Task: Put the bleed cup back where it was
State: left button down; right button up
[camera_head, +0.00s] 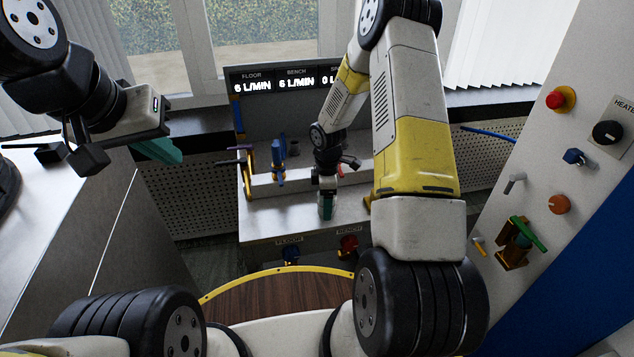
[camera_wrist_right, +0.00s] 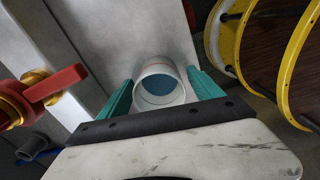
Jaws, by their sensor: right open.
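The bleed cup (camera_wrist_right: 162,88), a white round cup with blue inside, shows in the right wrist view. It is between the two teal fingers of my right gripper (camera_wrist_right: 162,94), which are apart, with a finger on each side. In the head view my right gripper (camera_head: 327,205) points down over the front of the grey bench (camera_head: 300,222); the cup is not clearly visible there. I cannot tell if the cup rests on the bench. My left gripper (camera_head: 160,150) is in the air at the left, with teal fingers; its gap is hidden.
A red valve handle (camera_wrist_right: 50,88) is left of the cup in the wrist view. A display (camera_head: 285,83) reads 6 L/MIN for FLOOR and BENCH. A control panel (camera_head: 540,190) stands at right.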

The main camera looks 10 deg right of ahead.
notch_tip(320, 180, up, 12)
jog(key=shift+r, duration=0.2)
jog(key=s+r+m+t, duration=0.2)
jog(key=s+r+m, duration=0.25)
jog(key=r, duration=0.45)
jog(key=s+r+m+t, duration=0.1)
jog(key=s+r+m, duration=0.3)
jog(key=r, duration=0.6)
jog(key=s+a+r+m+t+y, duration=0.1)
jog(key=s+r+m, duration=0.2)
jog(key=s, duration=0.5)
jog(key=s+a+r+m+t+y, duration=0.1)
jog(key=s+r+m+t, duration=0.1)
jog(key=s+r+m, duration=0.2)
jog(key=shift+s+r, duration=0.25)
jog(key=shift+s, duration=1.65)
jog(key=shift+m, duration=0.25)
